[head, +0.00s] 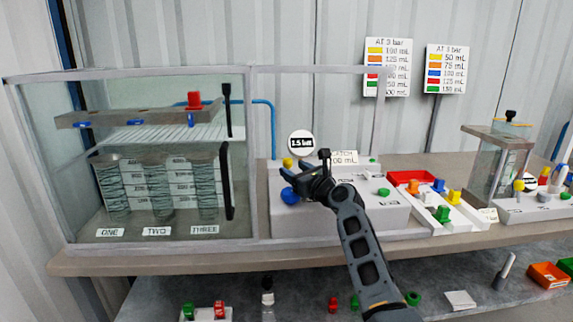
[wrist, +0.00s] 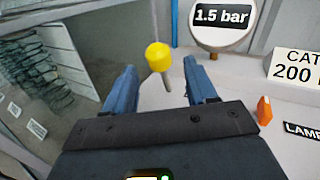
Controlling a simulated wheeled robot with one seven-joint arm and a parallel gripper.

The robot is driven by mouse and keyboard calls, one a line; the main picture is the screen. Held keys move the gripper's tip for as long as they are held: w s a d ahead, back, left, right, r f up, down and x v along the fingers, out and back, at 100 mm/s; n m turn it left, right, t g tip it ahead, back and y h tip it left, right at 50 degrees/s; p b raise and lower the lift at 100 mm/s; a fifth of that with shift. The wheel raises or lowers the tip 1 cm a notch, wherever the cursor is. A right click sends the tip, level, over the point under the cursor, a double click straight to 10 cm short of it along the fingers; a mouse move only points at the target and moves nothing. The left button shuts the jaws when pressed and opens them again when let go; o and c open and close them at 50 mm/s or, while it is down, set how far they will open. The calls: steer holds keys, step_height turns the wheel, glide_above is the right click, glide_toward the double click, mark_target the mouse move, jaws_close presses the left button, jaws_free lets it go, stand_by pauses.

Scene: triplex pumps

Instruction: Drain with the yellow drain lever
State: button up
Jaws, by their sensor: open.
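The yellow drain lever (wrist: 158,57) has a yellow knob on a thin grey stem. In the wrist view it stands just ahead of my gripper (wrist: 161,88), roughly between the two blue fingertips. My gripper is open with nothing between its fingers. In the head view the yellow knob (head: 288,162) shows at the back left of the white control box (head: 345,216), just above my gripper (head: 288,182). A blue knob (head: 289,195) on the box shows just below the fingers. The lever's base is hidden in the head view. I cannot tell whether the fingers touch the lever.
A round gauge reading 1.5 bar (wrist: 222,22) stands behind the lever. A "CATCH 200 mL" sign (wrist: 298,68) and an orange switch (wrist: 264,110) are to the right. The glass tank (head: 130,225) with three cylinders stands close on the left. A parts tray (head: 462,226) is further right.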

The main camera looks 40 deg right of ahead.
mark_target(289, 166)
steer(key=w, duration=0.4)
steer(key=w+d+b, duration=0.1)
steer(key=w, duration=0.1)
steer(key=shift+w, duration=0.2)
jaws_close()
stand_by(0.4)
